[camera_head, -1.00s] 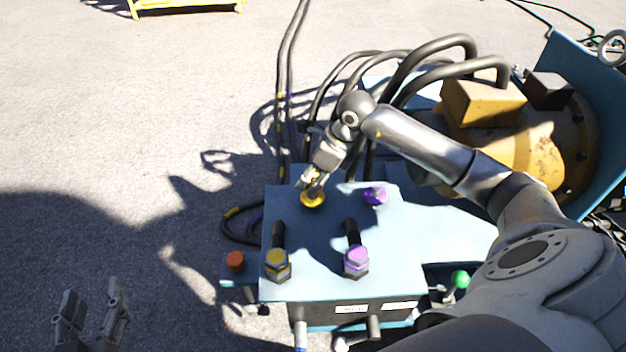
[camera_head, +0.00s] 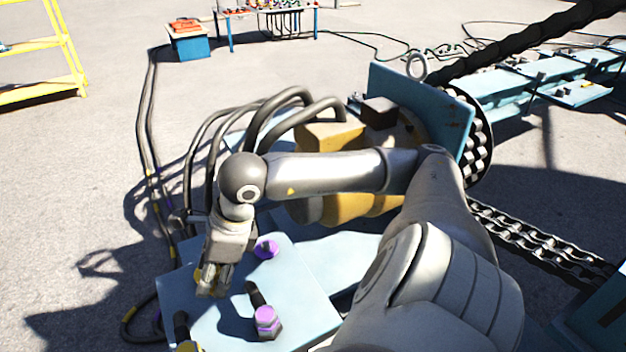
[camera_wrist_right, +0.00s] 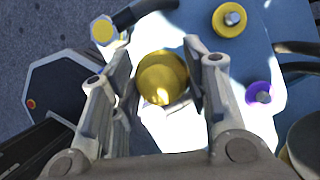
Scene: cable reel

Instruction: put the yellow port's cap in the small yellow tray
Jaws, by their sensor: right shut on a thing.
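My right gripper (camera_head: 208,288) is above the blue block (camera_head: 305,300) in the head view. In the right wrist view, its fingers (camera_wrist_right: 160,95) are shut on a round yellow cap (camera_wrist_right: 162,76). The yellow port (camera_wrist_right: 229,20) shows there as a yellow ring with a bare metal stub, apart from the held cap. The purple port (camera_head: 266,249) is right of the gripper. A yellow hose fitting (camera_head: 188,346) is at the bottom edge, and a purple one (camera_head: 267,320) is to its right. I cannot make out the small yellow tray. My left gripper is out of view.
Thick black hoses (camera_head: 285,98) arch behind the block, beside a yellow drum (camera_head: 350,207) and blue plate (camera_head: 425,110). Chain (camera_head: 540,240) runs at right. A yellow frame (camera_head: 70,50) and workbench (camera_head: 270,12) stand far back. The left ground is open.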

